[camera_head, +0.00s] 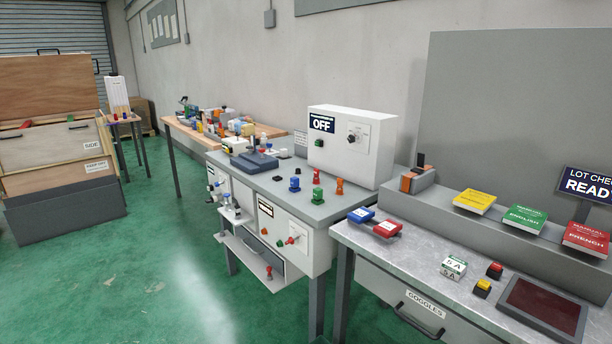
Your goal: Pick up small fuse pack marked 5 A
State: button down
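The small fuse pack marked 5 A (453,267) is a white box with a green edge. It stands on the bare front part of the grey metal bench top (400,257) at the right. The 5 A marking shows on its top and on its front face. Nothing touches it. My gripper is not in view.
Right of the pack are a yellow block (482,288), a red block (495,270) and a dark red panel (543,305). Blue (361,215) and red (387,229) packs lie to its left. Manuals (475,201) rest on the raised ledge behind. A GOGGLES drawer (400,300) is below.

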aim_at(453, 266)
jog(key=i+j, duration=0.15)
jog(key=j, duration=0.15)
jog(key=i+j, duration=0.15)
jog(key=j, duration=0.15)
jog(key=i+j, duration=0.1)
jog(key=j, duration=0.25)
jog(key=i+j+z, duration=0.1)
jog(key=i+j, duration=0.55)
jog(key=i+l, duration=0.15)
